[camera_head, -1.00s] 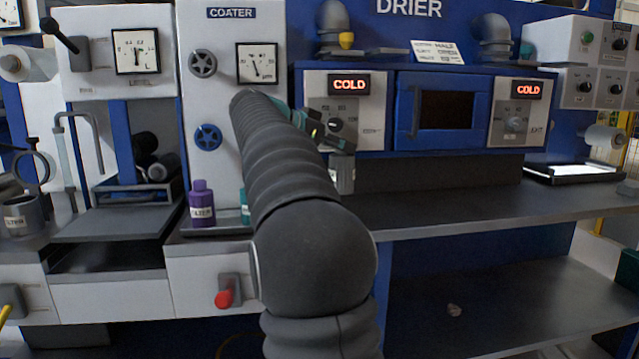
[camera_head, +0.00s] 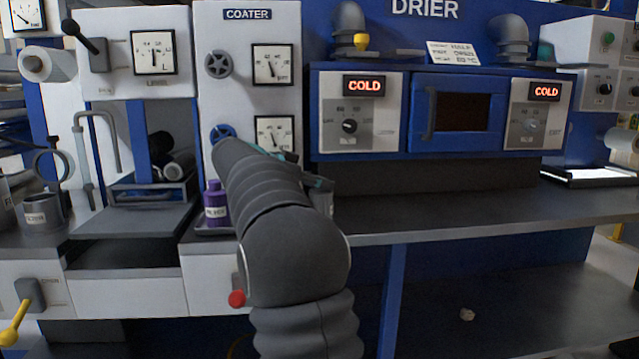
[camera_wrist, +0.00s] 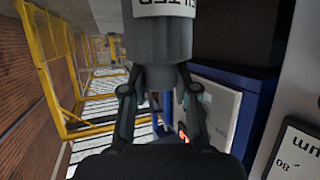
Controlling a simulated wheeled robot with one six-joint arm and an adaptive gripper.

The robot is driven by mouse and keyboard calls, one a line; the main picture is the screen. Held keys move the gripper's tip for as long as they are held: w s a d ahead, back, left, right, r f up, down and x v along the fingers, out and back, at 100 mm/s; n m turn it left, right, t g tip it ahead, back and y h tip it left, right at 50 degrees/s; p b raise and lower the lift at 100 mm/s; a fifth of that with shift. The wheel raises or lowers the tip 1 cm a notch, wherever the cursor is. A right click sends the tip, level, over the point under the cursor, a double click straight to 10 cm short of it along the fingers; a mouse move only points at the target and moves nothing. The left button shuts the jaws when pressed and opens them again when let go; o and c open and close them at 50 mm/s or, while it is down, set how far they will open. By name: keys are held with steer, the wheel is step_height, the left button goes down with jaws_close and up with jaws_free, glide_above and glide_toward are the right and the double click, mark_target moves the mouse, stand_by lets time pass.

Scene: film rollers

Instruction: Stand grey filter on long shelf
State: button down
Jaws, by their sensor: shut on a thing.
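My gripper (camera_wrist: 160,105) is shut on the grey filter (camera_wrist: 158,48), a dark grey cylinder with a white label whose letters appear upside down in the wrist view. In the head view my arm hides most of the gripper (camera_head: 318,184) and the filter; a grey sliver of the filter (camera_head: 326,206) shows beside the arm. They are in front of the left end of the long shelf (camera_head: 455,212), a dark grey ledge below the drier. I cannot tell whether the filter touches the shelf.
A purple bottle (camera_head: 216,206) stands on the coater tray left of my arm. The drier (camera_head: 455,115) overhangs the shelf's back. A white-lit pad (camera_head: 588,175) lies at the shelf's right end. The shelf's middle is clear. A lower shelf (camera_head: 500,315) holds a small pale lump.

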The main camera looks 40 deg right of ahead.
steer(key=shift+f, duration=0.15)
steer(key=c, duration=0.9)
jaws_free()
steer(key=shift+r, duration=0.2)
steer(key=v, duration=1.2)
